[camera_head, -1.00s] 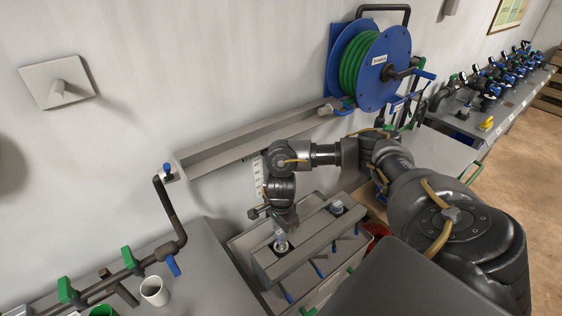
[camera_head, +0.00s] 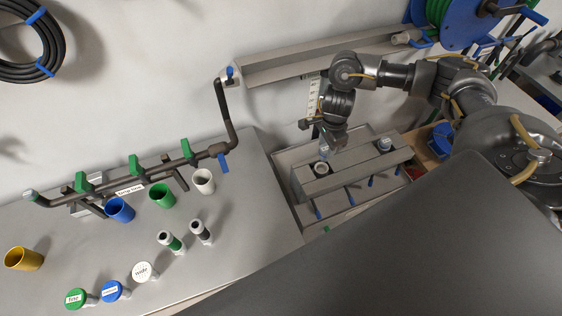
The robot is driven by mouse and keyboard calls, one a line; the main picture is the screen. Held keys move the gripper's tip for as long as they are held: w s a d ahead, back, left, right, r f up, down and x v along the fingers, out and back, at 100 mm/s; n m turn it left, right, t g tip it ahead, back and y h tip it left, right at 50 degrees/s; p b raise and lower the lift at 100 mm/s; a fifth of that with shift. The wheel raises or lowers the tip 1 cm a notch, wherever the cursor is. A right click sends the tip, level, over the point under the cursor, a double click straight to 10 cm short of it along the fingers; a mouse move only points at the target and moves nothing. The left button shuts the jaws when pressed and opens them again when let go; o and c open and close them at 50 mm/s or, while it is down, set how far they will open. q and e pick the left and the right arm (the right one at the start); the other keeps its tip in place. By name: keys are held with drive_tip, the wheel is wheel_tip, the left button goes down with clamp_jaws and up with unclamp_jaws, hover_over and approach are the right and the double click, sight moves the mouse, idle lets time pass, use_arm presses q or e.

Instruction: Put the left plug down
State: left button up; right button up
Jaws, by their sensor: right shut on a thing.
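The grey manifold block (camera_head: 345,172) lies in a shallow tray on the bench. A round opening with a pale ring (camera_head: 321,168) shows at its left end. The right plug (camera_head: 384,144) stands upright at its right end. My right gripper (camera_head: 324,147) points down over the left end. It is shut on the left plug (camera_head: 323,155), a small greyish piece just above the ring. The jaws hide much of it, and I cannot tell whether it still touches the opening. My left gripper is not in view.
On the left bench (camera_head: 235,258) stand a blue cup (camera_head: 120,209), a green cup (camera_head: 162,195), a white cup (camera_head: 204,181), a yellow cup (camera_head: 24,259) and several labelled caps. A pipe with green valves (camera_head: 137,168) runs behind them. A long grey trough (camera_head: 300,62) is on the wall.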

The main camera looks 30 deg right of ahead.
drive_tip(key=shift+w+a, duration=0.15)
drive_tip(key=shift+w, duration=0.2)
drive_tip(key=w+a+r+n+b, duration=0.1)
drive_tip(key=w+a+n+b, duration=0.3)
drive_tip(key=a, duration=0.8)
drive_tip(key=s+a+r+n+b, duration=0.1)
drive_tip(key=a+n+b, duration=0.15)
drive_tip(key=a, duration=0.35)
drive_tip(key=s+a+n+b, duration=0.1)
drive_tip(key=a+b, duration=0.2)
drive_tip(key=a, duration=0.3)
drive_tip(key=s+a+n+b, duration=0.3)
drive_tip(key=s+a+b, duration=0.1)
drive_tip(key=s+a, duration=0.4)
drive_tip(key=s+d+f+m, duration=0.1)
drive_tip(key=s+d, duration=0.3)
drive_tip(key=s, duration=0.5)
drive_tip(key=shift+s+d+f, duration=0.3)
drive_tip(key=shift+f, duration=0.05)
